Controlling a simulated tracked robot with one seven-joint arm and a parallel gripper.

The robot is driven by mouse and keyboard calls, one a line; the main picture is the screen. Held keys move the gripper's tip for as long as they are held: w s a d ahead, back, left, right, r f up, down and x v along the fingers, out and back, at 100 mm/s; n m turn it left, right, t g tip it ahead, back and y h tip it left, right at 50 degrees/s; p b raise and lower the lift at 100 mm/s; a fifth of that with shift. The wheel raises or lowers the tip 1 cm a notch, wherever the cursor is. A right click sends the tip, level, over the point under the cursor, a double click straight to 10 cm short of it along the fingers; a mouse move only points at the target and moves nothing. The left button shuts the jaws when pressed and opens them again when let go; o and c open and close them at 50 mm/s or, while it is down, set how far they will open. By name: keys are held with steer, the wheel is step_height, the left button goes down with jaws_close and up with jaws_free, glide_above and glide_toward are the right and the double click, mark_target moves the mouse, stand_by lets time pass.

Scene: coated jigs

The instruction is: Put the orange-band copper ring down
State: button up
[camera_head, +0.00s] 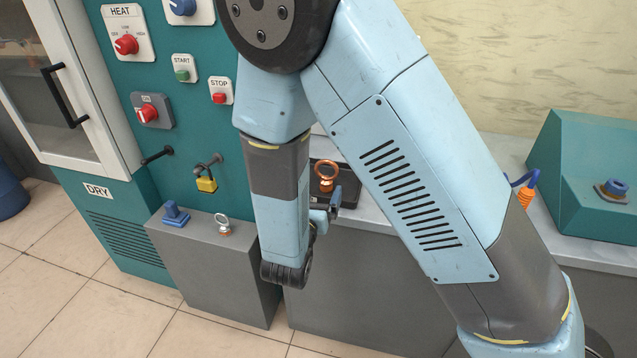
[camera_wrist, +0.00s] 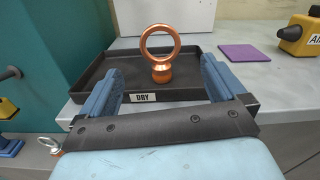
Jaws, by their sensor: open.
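My gripper (camera_wrist: 161,68) is open, with one blue finger on each side of the ring's base. There are gaps between both fingers and the ring, and neither seems to touch it. In the head view my arm hides part of the gripper (camera_head: 326,205) and the tray (camera_head: 349,184).
A second, silver ring (camera_head: 222,221) and a blue fixture (camera_head: 175,214) stand on a grey box. A purple pad (camera_wrist: 251,54) and a yellow device (camera_wrist: 298,36) lie right of the tray.

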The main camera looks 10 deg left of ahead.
steer(key=s+d+r+m+g+h, duration=0.1)
steer(key=d+r+m+g+h, duration=0.3)
steer(key=d+m, duration=0.45)
steer(key=d+r+m+g+h, duration=0.2)
steer(key=d+r+m+g, duration=0.3)
steer(key=d, duration=0.6)
steer(key=s+d+r+m+g+h, duration=0.1)
steer(key=d+r+m+g+h, duration=0.4)
steer(key=d, duration=0.5)
steer(key=s+d+r+m+g+y, duration=0.2)
steer(key=s+d+r+m+y, duration=0.2)
steer(key=s+d+m+y, duration=0.5)
steer(key=s+a+r+m+t+y, duration=0.3)
steer(key=s+r+m, duration=0.1)
steer(key=r+m, duration=0.3)
steer(key=shift+a+r+m+t, duration=0.2)
steer(key=shift+m+t, duration=0.1)
steer(key=shift+m, duration=0.75)
steer(key=shift+f, duration=0.1)
